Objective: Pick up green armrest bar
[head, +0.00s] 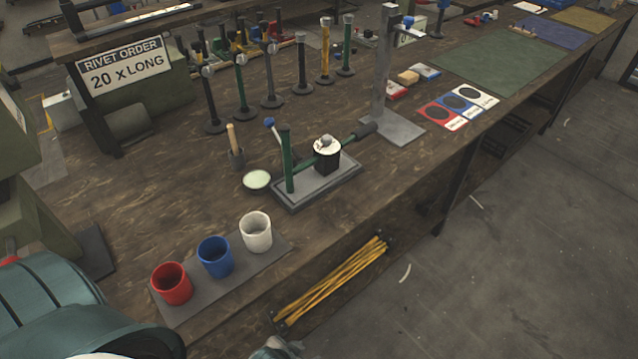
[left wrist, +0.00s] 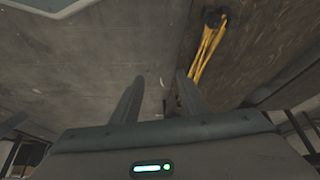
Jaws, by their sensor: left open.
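Green bars show in the head view. One green bar (head: 346,45) stands upright on a round dark base at the back of the bench. A darker green bar (head: 239,85) stands similarly, further left and nearer. The press fixture (head: 318,185) has a green upright post (head: 286,160) and a slanted green lever with a dark grip. I cannot tell from the frames which is the armrest bar. My left gripper (left wrist: 159,76) is open and empty in the left wrist view, away from the green bars, with floor and yellow bars beyond its fingers. My right gripper is not seen.
Red (head: 171,285), blue (head: 215,258) and white (head: 257,232) cups stand near the bench's front edge. Yellow bars (head: 332,280) lie below that edge. A grey metal stand (head: 392,128) rises right of the press. Black, grey and yellow bars stand among the green ones.

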